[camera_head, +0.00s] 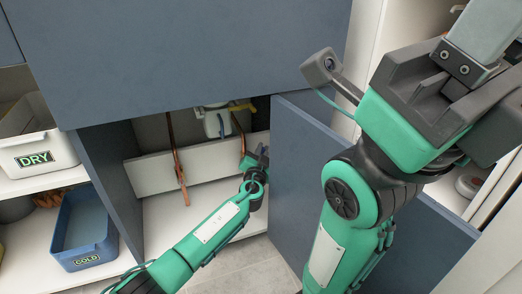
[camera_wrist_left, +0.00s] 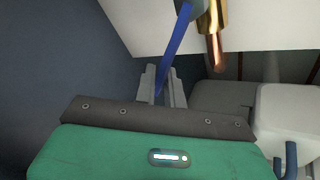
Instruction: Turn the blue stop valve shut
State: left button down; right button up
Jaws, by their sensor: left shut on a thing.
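The blue stop valve shows in the left wrist view as a flat blue lever (camera_wrist_left: 176,45) beside a brass fitting (camera_wrist_left: 212,20) with a copper pipe below it. The lever slants down between the fingers of my left gripper (camera_wrist_left: 165,88), which is shut on it. In the head view my left gripper (camera_head: 257,160) reaches into the open cabinet beside the right copper pipe and hides the lever.
A white unit (camera_head: 215,121) with a blue hooked part hangs inside the cabinet, near a yellow handle (camera_head: 245,106). A left copper pipe (camera_head: 177,160) hangs apart from my gripper. The open blue door (camera_head: 300,170) stands close right of my left gripper.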

pick_arm(q)
jog(key=c, duration=1.5)
grip_release()
jog(key=shift+a, duration=0.1)
